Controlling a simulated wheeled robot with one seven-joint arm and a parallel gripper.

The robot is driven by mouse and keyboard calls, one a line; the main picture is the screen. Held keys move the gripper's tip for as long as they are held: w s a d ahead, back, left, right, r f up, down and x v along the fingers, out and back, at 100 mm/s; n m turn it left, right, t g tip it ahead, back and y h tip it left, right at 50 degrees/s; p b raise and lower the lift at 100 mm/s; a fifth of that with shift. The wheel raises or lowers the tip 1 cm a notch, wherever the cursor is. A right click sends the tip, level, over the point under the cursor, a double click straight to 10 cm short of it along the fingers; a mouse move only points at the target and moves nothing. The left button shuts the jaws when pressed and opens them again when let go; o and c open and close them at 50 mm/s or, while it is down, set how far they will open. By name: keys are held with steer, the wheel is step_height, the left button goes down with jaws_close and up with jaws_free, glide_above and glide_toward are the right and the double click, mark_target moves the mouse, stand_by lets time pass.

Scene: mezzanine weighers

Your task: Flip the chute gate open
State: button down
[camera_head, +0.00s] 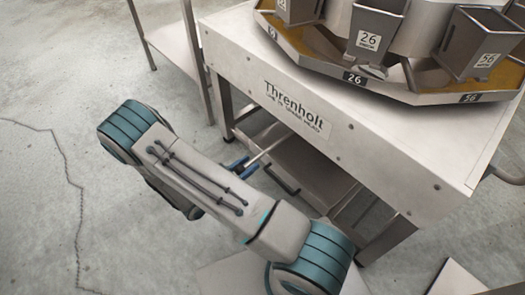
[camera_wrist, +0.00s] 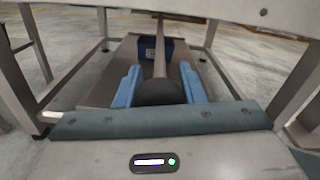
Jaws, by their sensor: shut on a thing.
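My gripper (camera_head: 242,167) is below the front of the Threnholt weigher table. Its blue fingers stand on either side of a dark round knob (camera_wrist: 160,92) in the wrist view and are shut on it. A thin metal rod (camera_wrist: 159,55) runs away from the knob, under the table. In the head view the rod (camera_head: 268,150) slants up to the right from the fingertips. A grey metal chute-like panel (camera_head: 310,168) lies under the table. I cannot tell which part is the gate itself, or whether it is open.
The white weigher table (camera_head: 400,145) overhangs the gripper, with several numbered metal buckets (camera_head: 376,35) on top. Metal table legs (camera_head: 224,105) stand at both sides. A dark blue box (camera_wrist: 152,48) is beyond the knob. The floor at left is clear.

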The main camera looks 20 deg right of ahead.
steer(key=shift+v, duration=2.2)
steer(key=shift+a, duration=0.1)
steer(key=c, duration=1.2)
jaws_free()
steer(key=shift+c, duration=0.2)
steer(key=o, duration=0.3)
steer(key=shift+s+a, duration=0.1)
steer(key=shift+a, duration=0.1)
steer(key=shift+d, duration=0.2)
steer(key=p+v, duration=0.2)
steer(key=v, duration=1.2)
steer(key=shift+d+r, duration=0.1)
steer(key=shift+r, duration=0.05)
